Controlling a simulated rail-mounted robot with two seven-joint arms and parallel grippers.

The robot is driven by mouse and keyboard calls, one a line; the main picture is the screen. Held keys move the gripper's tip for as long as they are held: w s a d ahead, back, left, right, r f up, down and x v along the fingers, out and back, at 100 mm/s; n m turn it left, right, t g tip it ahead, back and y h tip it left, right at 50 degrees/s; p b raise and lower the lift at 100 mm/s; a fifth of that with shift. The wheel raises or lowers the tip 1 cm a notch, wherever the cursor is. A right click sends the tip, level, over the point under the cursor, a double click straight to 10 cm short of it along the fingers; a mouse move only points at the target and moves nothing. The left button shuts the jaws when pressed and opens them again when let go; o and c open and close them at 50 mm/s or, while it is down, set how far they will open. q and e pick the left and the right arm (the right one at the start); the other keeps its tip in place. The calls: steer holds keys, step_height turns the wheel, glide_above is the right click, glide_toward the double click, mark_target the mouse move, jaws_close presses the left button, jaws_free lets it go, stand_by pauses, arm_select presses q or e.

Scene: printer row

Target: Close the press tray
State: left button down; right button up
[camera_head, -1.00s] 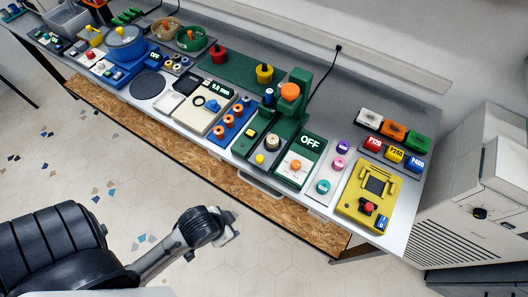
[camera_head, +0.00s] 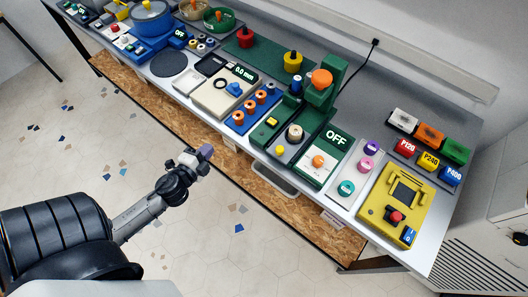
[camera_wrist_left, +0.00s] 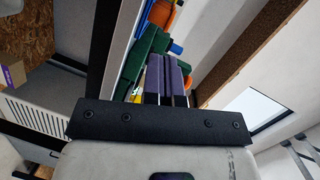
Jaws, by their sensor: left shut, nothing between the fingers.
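A green press (camera_head: 310,105) with an orange knob stands on the bench. A shallow grey tray (camera_head: 274,181) sticks out below the bench's front edge, in front of the press; I cannot tell for sure that it belongs to the press. My left gripper (camera_head: 206,152) is left of the tray, in front of the bench edge, and touches nothing visible. Its purple-grey fingers (camera_wrist_left: 168,76) lie together, shut and empty, in the left wrist view. My right gripper is not in view.
The bench (camera_head: 452,215) carries a yellow device (camera_head: 397,203), a green panel reading OFF (camera_head: 326,157) and a blue block with orange knobs (camera_head: 251,112). Wooden board (camera_head: 135,98) runs below the front edge. The floor in front is clear.

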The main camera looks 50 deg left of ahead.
arm_select(q)
steer(key=d+r+m+t+h, duration=0.1)
steer(key=d+r+m+h, duration=0.1)
steer(key=d+m+h, duration=0.85)
steer(key=p, duration=0.2)
glide_toward(275, 146)
steer(key=w+d+r, duration=0.2)
steer(key=w+d, duration=0.1)
steer(key=d, duration=0.1)
steer(key=shift+h+x, duration=0.25)
steer(key=shift+x, duration=0.8)
steer(key=shift+f, duration=0.15)
steer(key=shift+w+a+p, duration=0.15)
steer(key=shift+w+p, duration=0.1)
steer(key=shift+w, duration=0.65)
steer(key=shift+w+a+p, duration=0.15)
steer(key=shift+w+p, duration=0.05)
steer(key=shift+w, duration=0.75)
steer(key=shift+s, duration=0.1)
steer(key=shift+s, duration=0.1)
